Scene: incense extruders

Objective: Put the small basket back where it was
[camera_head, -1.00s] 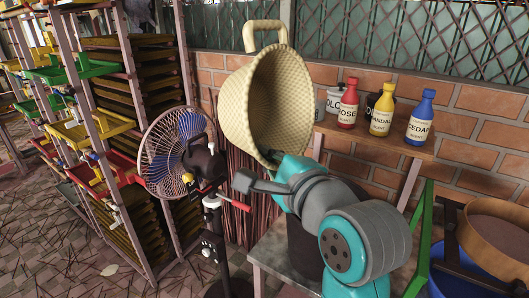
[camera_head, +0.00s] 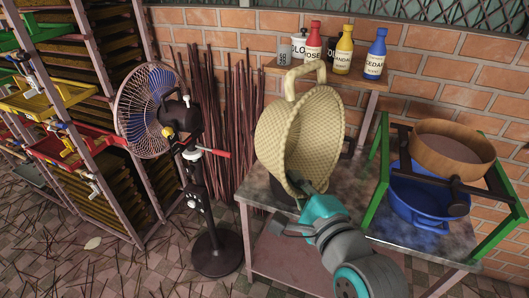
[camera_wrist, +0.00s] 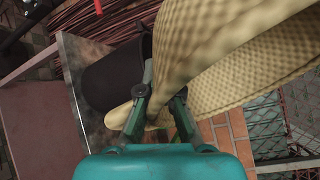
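The small basket (camera_head: 291,137) is pale yellow and woven, with a loop handle at its top and another at its lower end. It is tilted on its side, its mouth facing right, above the metal table (camera_head: 262,233). My gripper (camera_head: 303,187) is at its lower end. In the wrist view my gripper (camera_wrist: 162,103) has its fingers closed around the lower handle, and the basket (camera_wrist: 215,50) fills the upper right. A dark round container (camera_wrist: 113,75) stands on the table beside the handle; in the head view the basket and my arm mostly hide it.
A shelf (camera_head: 365,80) behind holds red, yellow and blue bottles and small pots. A sieve (camera_head: 452,165) sits above a blue basin (camera_head: 428,215) in a green frame at right. A fan (camera_head: 150,105), bundled sticks (camera_head: 228,125) and racks (camera_head: 100,150) stand left.

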